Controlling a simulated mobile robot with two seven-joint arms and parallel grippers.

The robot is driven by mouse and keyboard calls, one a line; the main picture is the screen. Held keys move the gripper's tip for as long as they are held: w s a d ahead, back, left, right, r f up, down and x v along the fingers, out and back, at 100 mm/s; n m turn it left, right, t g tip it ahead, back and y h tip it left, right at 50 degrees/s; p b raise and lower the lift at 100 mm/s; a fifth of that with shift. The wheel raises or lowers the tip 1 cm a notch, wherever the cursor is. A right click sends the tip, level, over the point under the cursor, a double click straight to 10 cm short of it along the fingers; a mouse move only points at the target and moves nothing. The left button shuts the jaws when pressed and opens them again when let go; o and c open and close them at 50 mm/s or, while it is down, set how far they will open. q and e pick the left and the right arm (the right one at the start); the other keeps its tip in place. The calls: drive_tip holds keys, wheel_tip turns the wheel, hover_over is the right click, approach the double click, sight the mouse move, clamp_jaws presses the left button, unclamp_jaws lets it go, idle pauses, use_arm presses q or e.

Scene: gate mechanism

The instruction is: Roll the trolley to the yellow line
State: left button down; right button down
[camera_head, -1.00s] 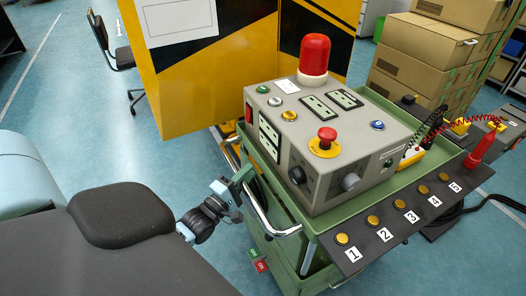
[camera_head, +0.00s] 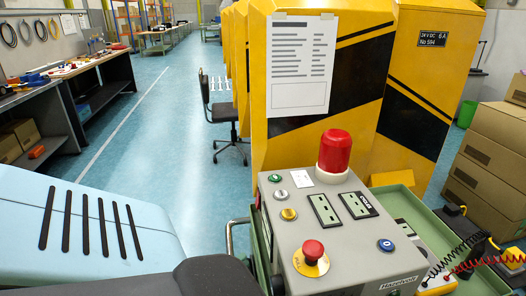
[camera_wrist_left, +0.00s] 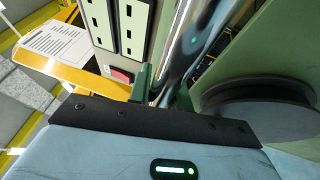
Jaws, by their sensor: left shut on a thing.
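The green trolley (camera_head: 262,241) stands at the lower right of the head view, carrying a grey control box (camera_head: 350,232) with a red beacon and a red stop button. Its chrome handle bar (camera_head: 230,238) shows at its left side, and crosses the left wrist view (camera_wrist_left: 187,45). My left gripper (camera_wrist_left: 165,98) is shut on the handle in the wrist view; in the head view my arm mostly hides it. Yellow bands (camera_wrist_left: 28,130) show at the left of the wrist view; I cannot tell whether they are the yellow line. My right gripper is out of view.
Yellow-black cabinets (camera_head: 285,150) stand close behind the trolley. A black chair (camera_head: 222,112) is left of them. Workbenches (camera_head: 105,85) line the left side, cardboard boxes (camera_head: 487,160) the right. The blue aisle with a white line (camera_head: 122,125) is open.

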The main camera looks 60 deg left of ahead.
use_arm(q)
drive_tip(key=s+a, duration=0.5)
drive_tip(key=s, duration=0.7)
drive_tip(key=c, duration=1.5)
unclamp_jaws()
drive_tip(key=shift+s+a, duration=0.1)
drive_tip(key=shift+c, duration=0.2)
drive_tip(key=shift+o, duration=1.2)
drive_tip(key=shift+s, duration=0.15)
drive_tip(key=shift+f, duration=0.1)
drive_tip(key=s+f+b, duration=0.1)
drive_tip(key=s, duration=0.6)
drive_tip(key=shift+s+f, duration=0.15)
drive_tip(key=shift+s, duration=0.15)
